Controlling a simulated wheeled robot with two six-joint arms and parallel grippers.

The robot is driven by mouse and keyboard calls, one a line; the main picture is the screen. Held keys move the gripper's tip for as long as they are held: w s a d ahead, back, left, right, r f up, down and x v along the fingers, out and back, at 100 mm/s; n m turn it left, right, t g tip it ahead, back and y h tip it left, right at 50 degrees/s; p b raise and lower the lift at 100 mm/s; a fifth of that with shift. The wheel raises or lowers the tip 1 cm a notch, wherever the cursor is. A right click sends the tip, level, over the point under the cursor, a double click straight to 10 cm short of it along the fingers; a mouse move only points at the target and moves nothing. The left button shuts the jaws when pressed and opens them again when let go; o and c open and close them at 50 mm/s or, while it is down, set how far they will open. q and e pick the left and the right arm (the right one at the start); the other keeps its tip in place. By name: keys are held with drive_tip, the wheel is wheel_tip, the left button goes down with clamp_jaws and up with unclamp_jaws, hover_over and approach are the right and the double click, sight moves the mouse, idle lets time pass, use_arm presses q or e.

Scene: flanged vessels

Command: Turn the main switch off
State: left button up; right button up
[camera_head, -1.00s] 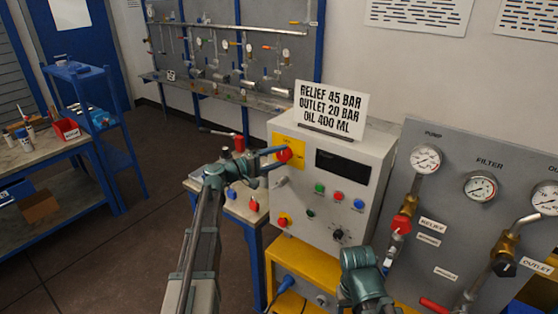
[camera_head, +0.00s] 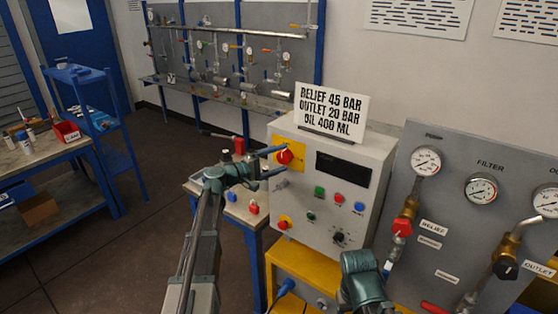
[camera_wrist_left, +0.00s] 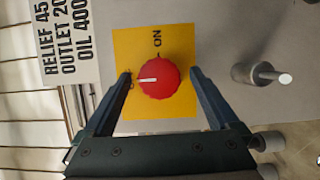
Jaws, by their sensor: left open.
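The main switch is a round red knob (camera_head: 285,156) on a yellow plate at the upper left of the grey control box. In the left wrist view the knob (camera_wrist_left: 159,78) sits centred on its yellow plate (camera_wrist_left: 125,45). Its white mark points left, toward a label partly hidden by a finger. A label reading ON stands above the knob in that view. My left gripper (camera_head: 284,161) is open, one finger on each side of the knob; a gap shows on both sides. Contact is not visible.
The grey control box (camera_head: 335,205) also carries a dark display (camera_head: 343,169) and several coloured buttons. A sign (camera_head: 331,112) stands on top. A gauge panel (camera_head: 450,180) is at the right. A workbench (camera_head: 45,152) stands at the left.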

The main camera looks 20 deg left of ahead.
use_arm(q)
drive_tip(key=v, duration=1.4)
drive_tip(key=shift+w, duration=0.1)
drive_tip(key=s+d+f+m+g+y, duration=0.1)
drive_tip(key=s+d+f+m+g, duration=0.15)
drive_tip(key=d+f, duration=0.4)
drive_tip(key=s+d+f+m+g+y, duration=0.1)
drive_tip(key=s+d+f+m+g, duration=0.2)
drive_tip(key=d, duration=0.6)
drive_tip(key=s+d+f+m+g+y, duration=0.1)
drive_tip(key=s+d+f+m+g, duration=0.1)
drive_tip(key=s+d+f+g, duration=0.45)
drive_tip(key=s+d+f+m+y, duration=0.2)
drive_tip(key=s+f+m+y, duration=0.1)
drive_tip(key=s+y, duration=0.2)
drive_tip(key=s+d+f+m+g+y, duration=0.1)
drive_tip(key=s+d+f+m+y, duration=0.1)
drive_tip(key=s+y, duration=0.3)
drive_tip(key=shift+s+d+f+m+g, duration=0.3)
drive_tip(key=shift+s+d+f+m, duration=0.15)
drive_tip(key=shift+s, duration=1.45)
